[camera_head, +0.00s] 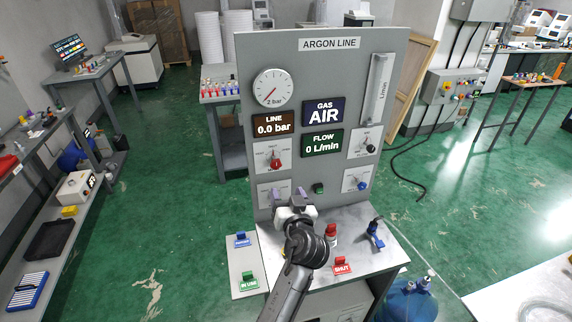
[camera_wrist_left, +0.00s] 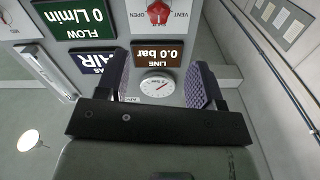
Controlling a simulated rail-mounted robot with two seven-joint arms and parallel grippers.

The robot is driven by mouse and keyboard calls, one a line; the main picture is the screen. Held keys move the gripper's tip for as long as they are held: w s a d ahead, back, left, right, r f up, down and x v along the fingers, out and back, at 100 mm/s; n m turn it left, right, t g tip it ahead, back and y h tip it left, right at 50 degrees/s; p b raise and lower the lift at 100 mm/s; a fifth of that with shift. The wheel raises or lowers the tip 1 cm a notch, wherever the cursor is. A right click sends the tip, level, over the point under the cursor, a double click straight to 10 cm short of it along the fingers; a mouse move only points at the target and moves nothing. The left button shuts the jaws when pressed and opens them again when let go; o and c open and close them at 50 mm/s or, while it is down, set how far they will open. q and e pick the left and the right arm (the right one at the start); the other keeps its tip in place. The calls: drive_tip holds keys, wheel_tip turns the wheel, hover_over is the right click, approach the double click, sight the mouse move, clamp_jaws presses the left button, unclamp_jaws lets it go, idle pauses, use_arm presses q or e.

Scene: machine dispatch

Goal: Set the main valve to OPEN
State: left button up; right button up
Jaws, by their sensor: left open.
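The grey ARGON LINE panel (camera_head: 340,60) stands upright in the middle of the head view. A red valve knob (camera_head: 275,163) sits on a white plate at its left; the upside-down left wrist view shows this knob (camera_wrist_left: 160,14) between OPEN and VENT labels. Which mark it points to is unclear. A black knob (camera_head: 370,149) and a blue knob (camera_head: 362,186) are at the right. None is readably labelled main valve. My left gripper (camera_head: 287,194) is open and empty, below the red knob and before a lower-left plate that it partly hides. My right gripper is not in view.
The line display (camera_head: 274,125) reads 0.0 bar, gas (camera_head: 323,111) AIR, flow (camera_head: 322,143) 0 L/min. Red SHUT (camera_head: 342,266), blue (camera_head: 241,240) and green IN USE (camera_head: 249,281) tags sit below. A blue-handled item (camera_head: 375,235) stands on the shelf's right.

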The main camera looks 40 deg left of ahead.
sight(277, 165)
use_arm(q)
drive_tip(key=p+x, duration=0.1)
drive_tip(key=x, duration=1.1)
drive_tip(key=shift+w+r, duration=0.1)
drive_tip(key=shift+w, duration=0.05)
drive_tip(key=shift+p+x, duration=0.3)
drive_tip(key=shift+x, duration=0.5)
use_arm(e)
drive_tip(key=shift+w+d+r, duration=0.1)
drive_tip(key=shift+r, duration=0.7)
use_arm(q)
drive_tip(key=c, duration=0.9)
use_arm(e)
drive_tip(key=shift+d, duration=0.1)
